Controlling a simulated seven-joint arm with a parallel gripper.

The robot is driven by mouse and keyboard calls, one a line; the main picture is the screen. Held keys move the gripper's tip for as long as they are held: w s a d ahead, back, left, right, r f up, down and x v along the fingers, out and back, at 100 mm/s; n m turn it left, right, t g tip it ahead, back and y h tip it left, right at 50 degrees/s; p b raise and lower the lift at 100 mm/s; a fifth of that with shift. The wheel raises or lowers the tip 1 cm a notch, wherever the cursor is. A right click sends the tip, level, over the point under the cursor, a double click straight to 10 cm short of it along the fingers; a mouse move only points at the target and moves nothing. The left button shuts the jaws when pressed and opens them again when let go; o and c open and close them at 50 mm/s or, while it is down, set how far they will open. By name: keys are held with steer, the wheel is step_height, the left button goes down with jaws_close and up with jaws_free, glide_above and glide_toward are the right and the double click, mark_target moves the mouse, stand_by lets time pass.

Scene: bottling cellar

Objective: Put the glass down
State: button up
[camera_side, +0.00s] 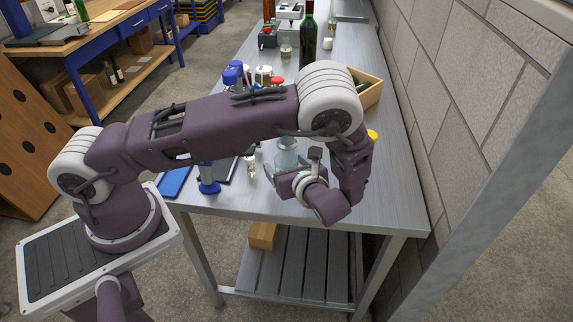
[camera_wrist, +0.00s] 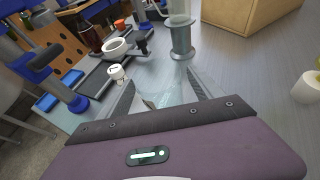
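The clear glass (camera_side: 285,160) is at my gripper (camera_side: 296,170), low over the near end of the metal table in the side view. In the wrist view the fingers of my gripper (camera_wrist: 163,88) stand on both sides of a see-through bluish shape, the glass (camera_wrist: 166,82). The fingers appear closed on its sides. The glass is faint, and I cannot tell whether its base touches the table (camera_side: 390,205). My wrist and fingers hide part of it in the side view.
A scale (camera_wrist: 98,72), a small white-capped bottle (camera_wrist: 117,72) and a blue-based stand (camera_side: 208,182) are to the left. The table's front right is clear.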

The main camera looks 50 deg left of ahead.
steer(key=v, duration=0.7)
steer(key=shift+r, duration=0.15)
steer(key=s+a+r+n+g+h, duration=0.1)
steer(key=s+r+n+g+h, duration=0.2)
steer(key=r+n, duration=0.35)
steer(key=s+a+r+n+g+h, duration=0.1)
steer(key=s+r+n+h, duration=0.4)
steer(key=r, duration=0.3)
steer(key=s+d+r+n+t+h, duration=0.3)
steer(key=s+r+n, duration=0.6)
steer(key=s, duration=0.3)
steer(key=shift+r+t+h, duration=0.4)
steer(key=shift+t+h, duration=0.4)
steer(key=shift+t, duration=0.3)
steer(key=shift+o, duration=0.5)
steer(key=shift+s+d+r+n, duration=0.15)
steer(key=shift+s+n, duration=0.15)
steer(key=shift+n, duration=0.15)
steer(key=shift+w, duration=0.1)
